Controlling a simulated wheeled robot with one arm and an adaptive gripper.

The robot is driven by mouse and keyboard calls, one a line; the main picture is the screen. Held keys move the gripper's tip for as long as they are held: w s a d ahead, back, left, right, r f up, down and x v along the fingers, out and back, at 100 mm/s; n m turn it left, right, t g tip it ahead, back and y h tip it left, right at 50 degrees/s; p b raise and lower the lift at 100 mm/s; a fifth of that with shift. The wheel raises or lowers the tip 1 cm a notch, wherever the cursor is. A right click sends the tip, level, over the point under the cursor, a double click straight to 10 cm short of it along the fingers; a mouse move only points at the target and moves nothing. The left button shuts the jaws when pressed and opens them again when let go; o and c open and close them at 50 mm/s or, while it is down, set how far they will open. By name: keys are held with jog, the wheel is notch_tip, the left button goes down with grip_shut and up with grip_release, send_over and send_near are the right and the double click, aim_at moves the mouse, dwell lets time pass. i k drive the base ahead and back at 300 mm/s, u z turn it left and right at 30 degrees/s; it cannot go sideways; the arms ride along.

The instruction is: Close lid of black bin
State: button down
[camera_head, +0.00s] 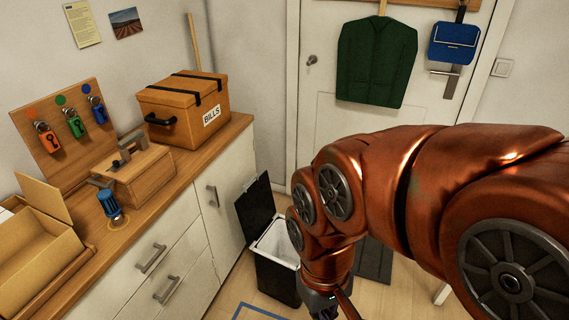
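The black bin (277,279) stands on the floor in front of the white cabinet, with a pale liner showing inside its opening. Its black lid (256,208) is open and stands upright on the bin's left rear side, leaning close to the cabinet. My copper-coloured arm reaches in from the right and hides the bin's right edge. My gripper (332,304) is low at the bottom edge of the picture, just right of the bin. Only its upper part shows, so its fingers cannot be made out. Whether it touches the bin cannot be told.
A wooden counter (174,189) on white cabinets runs along the left, holding a BILLS box (184,108), a small wooden box (133,176) and an open carton (35,255). A door with a green garment (377,62) is behind.

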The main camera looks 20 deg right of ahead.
aim_at(255, 209)
jog(key=z, duration=0.1)
jog(key=i, duration=1.3)
jog(key=u, duration=1)
